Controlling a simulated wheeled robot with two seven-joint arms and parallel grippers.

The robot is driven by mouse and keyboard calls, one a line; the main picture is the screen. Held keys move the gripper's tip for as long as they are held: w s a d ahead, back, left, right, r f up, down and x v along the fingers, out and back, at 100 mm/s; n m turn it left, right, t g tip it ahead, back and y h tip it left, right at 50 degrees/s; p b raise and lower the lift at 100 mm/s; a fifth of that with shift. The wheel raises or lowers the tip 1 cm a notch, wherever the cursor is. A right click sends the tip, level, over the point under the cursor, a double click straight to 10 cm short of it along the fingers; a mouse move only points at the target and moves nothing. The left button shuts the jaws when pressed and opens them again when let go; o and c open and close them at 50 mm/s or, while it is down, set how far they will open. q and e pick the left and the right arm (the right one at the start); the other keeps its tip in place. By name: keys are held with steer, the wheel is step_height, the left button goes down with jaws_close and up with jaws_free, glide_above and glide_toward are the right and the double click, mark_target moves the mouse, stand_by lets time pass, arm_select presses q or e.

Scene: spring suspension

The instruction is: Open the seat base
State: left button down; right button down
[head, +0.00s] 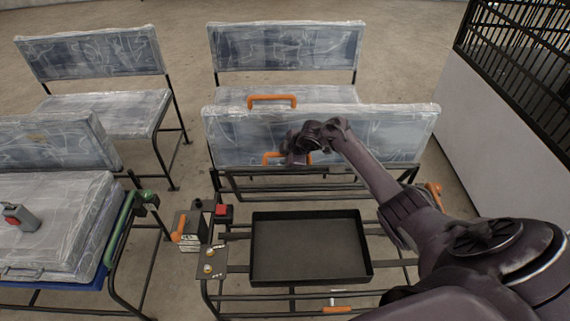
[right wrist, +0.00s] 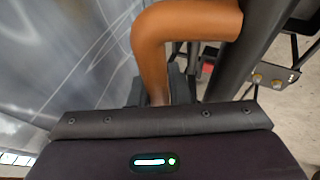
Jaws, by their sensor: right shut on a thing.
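The seat base (head: 375,135) is a plastic-wrapped panel standing raised at the back of a black metal frame. One orange handle (head: 272,100) is at its top edge, and a second orange handle (head: 272,157) is low on its front face. My right gripper (head: 300,155) is at the lower handle and shut on it. In the right wrist view the orange handle (right wrist: 185,25) runs down between the fingers, close beside the wrapped panel (right wrist: 60,70). The fingers are partly hidden behind the gripper body. My left gripper is not in view.
A black tray (head: 310,250) sits in the frame in front of the panel. A red-topped box (head: 222,213) and an orange-handled lever (head: 178,228) stand left of it. Another wrapped seat (head: 60,215) is at the left. A low wall with a grille (head: 490,130) is at the right.

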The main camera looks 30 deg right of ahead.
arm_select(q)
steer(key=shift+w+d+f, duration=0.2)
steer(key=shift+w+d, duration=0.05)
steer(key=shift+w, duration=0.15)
arm_select(e)
steer(key=shift+w+d, duration=0.5)
steer(key=shift+w, duration=0.25)
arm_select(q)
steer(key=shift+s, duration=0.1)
arm_select(e)
steer(key=c, duration=1.6)
jaws_free()
steer(key=shift+c, duration=0.2)
steer(key=p+v, duration=0.1)
steer(key=v, duration=0.6)
steer(key=shift+s+d+r, duration=0.1)
steer(key=shift+s+r, duration=0.15)
steer(key=shift+r, duration=0.05)
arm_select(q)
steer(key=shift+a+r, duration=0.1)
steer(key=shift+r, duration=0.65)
